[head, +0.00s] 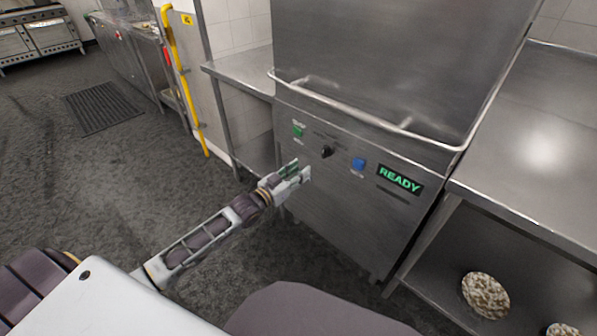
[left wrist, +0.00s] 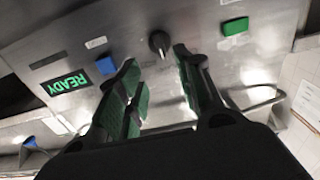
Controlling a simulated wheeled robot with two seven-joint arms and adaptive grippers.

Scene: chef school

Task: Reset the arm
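My left gripper (head: 300,171) is in front of the steel machine's control panel (head: 340,205), empty. In the left wrist view, its two green-padded fingers (left wrist: 155,58) stand apart, with a gap between them. The panel has a green button (head: 298,131), a black knob (head: 326,152), a blue button (head: 359,164) and a lit display (head: 399,179) reading READY. In the left wrist view, the panel appears upside down and the knob (left wrist: 159,42) shows just beyond the fingertips. I cannot tell the exact distance to the panel. My right gripper is not in view.
A rail handle (head: 350,110) runs across the machine's front above the controls. A steel table (head: 540,150) stands at right, with patterned round items (head: 485,294) on its lower shelf. A steel side table (head: 240,72) stands at left. The dark floor at left is open around a mat (head: 102,106).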

